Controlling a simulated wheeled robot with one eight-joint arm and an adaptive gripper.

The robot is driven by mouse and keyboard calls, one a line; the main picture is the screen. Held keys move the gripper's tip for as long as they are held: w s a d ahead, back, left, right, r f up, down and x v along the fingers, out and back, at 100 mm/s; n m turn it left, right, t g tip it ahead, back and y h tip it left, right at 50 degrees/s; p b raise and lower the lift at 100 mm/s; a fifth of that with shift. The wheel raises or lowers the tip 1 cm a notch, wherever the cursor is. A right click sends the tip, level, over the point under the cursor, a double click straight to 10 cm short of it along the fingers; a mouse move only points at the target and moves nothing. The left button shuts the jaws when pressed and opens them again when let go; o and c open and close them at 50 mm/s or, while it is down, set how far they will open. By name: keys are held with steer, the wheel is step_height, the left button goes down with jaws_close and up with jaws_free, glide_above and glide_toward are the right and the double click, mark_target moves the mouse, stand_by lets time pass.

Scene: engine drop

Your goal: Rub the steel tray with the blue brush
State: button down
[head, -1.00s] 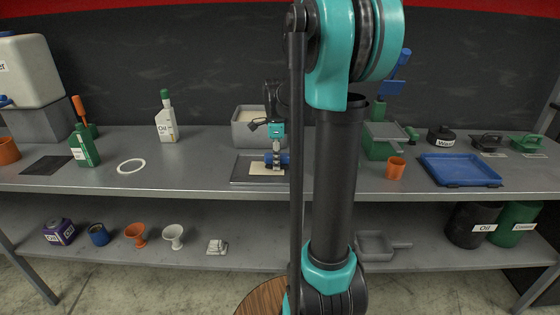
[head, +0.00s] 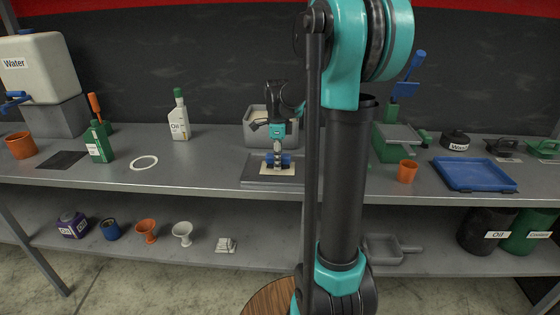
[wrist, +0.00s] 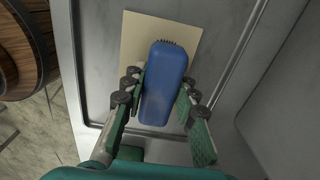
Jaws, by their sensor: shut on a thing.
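The blue brush (wrist: 164,84) is between the fingers of my gripper (wrist: 160,100) in the wrist view, with dark bristles at its far end. My gripper is shut on it. In the head view my gripper (head: 278,158) points down with the blue brush (head: 286,161) at the steel tray. The steel tray (head: 258,181) lies flat on the upper shelf, and its rim also shows in the wrist view (wrist: 240,45). A beige sheet (wrist: 132,40) lies on the tray under the brush. Whether the brush touches the sheet is unclear.
A grey bin (head: 255,134) stands right behind the tray. An orange cup (head: 407,171) and a blue tray (head: 474,174) are to the right. A white ring (head: 144,162) and an oil bottle (head: 179,118) are to the left, with bare shelf between ring and steel tray.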

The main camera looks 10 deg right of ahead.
mark_target(268, 154)
steer(key=shift+r, duration=0.1)
steer(key=shift+r, duration=0.35)
steer(key=shift+w+a, duration=0.25)
steer(key=shift+a, duration=0.55)
steer(key=shift+w+a, duration=0.25)
steer(key=shift+a, duration=0.55)
steer(key=shift+w+a, duration=0.25)
steer(key=shift+a, duration=0.55)
steer(key=shift+f, duration=0.45)
steer(key=shift+d, duration=0.1)
steer(key=shift+s+d+r, duration=0.1)
steer(key=shift+s+d, duration=0.15)
steer(key=shift+d, duration=0.45)
steer(key=shift+s+d, duration=0.25)
steer(key=shift+d, duration=0.5)
steer(key=shift+s+d, duration=0.25)
steer(key=shift+d, duration=0.5)
